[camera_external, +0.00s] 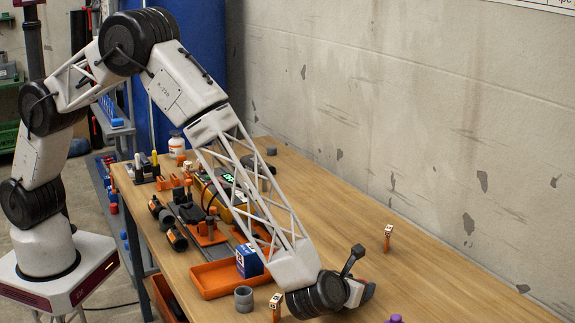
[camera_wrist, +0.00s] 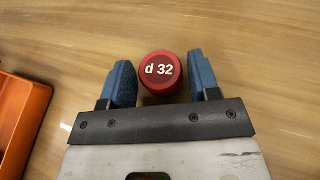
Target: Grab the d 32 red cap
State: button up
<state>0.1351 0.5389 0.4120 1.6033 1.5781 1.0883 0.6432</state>
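The red cap (camera_wrist: 160,72) marked "d 32" stands on the wooden table in the wrist view. In the external view my gripper end (camera_external: 352,290) is low over the table's front right part, and the red cap is hidden there.
An orange tray (camera_wrist: 22,118) lies to the left in the wrist view. A purple part (camera_external: 395,319) is at the bottom edge.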

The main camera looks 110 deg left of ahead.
jog(key=c, duration=0.5)
jog(key=shift+r, duration=0.1)
jog(key=shift+r, duration=0.7)
notch_tip(320, 180, up, 2)
jog(key=shift+r, duration=0.1)
jog(key=s, duration=1)
jog(key=s+r, duration=0.1)
jog(key=s, duration=0.5)
jog(key=shift+d+r, duration=0.1)
jog(key=shift+d, duration=0.2)
